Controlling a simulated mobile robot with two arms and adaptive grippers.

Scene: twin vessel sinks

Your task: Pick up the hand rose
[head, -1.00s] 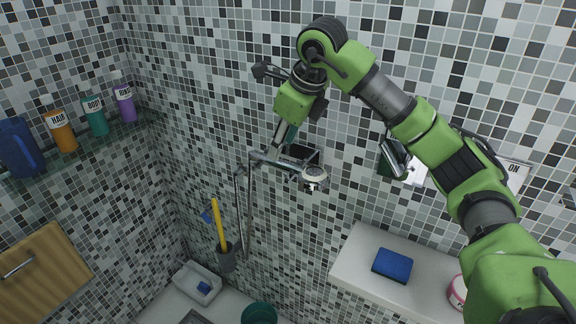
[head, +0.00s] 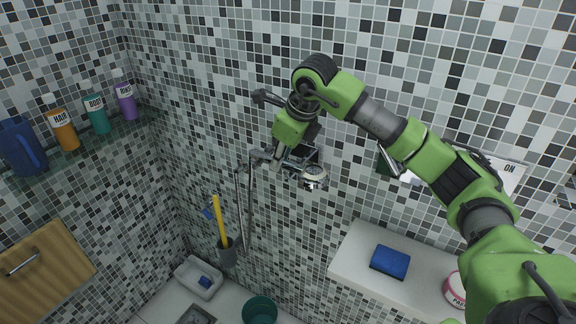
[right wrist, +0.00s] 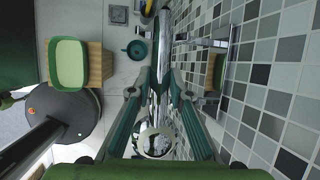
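The hand rose is a chrome hand shower with a round head (head: 313,177) and a long handle, held level at a riser by the tiled wall. In the head view my right gripper (head: 279,152) points down at the handle and covers part of it. In the right wrist view my right gripper's fingers (right wrist: 163,76) lie on both sides of the chrome handle, close to it. The round head (right wrist: 156,142) shows between the finger bases. Whether the fingers press on the handle cannot be seen. My left gripper is not in view.
The riser and hose (head: 243,205) hang along the wall. A white ledge (head: 350,255) with a blue sponge (head: 390,262) is at lower right. A shelf with bottles (head: 98,115) is on the left wall. A teal bowl (head: 260,310) is below.

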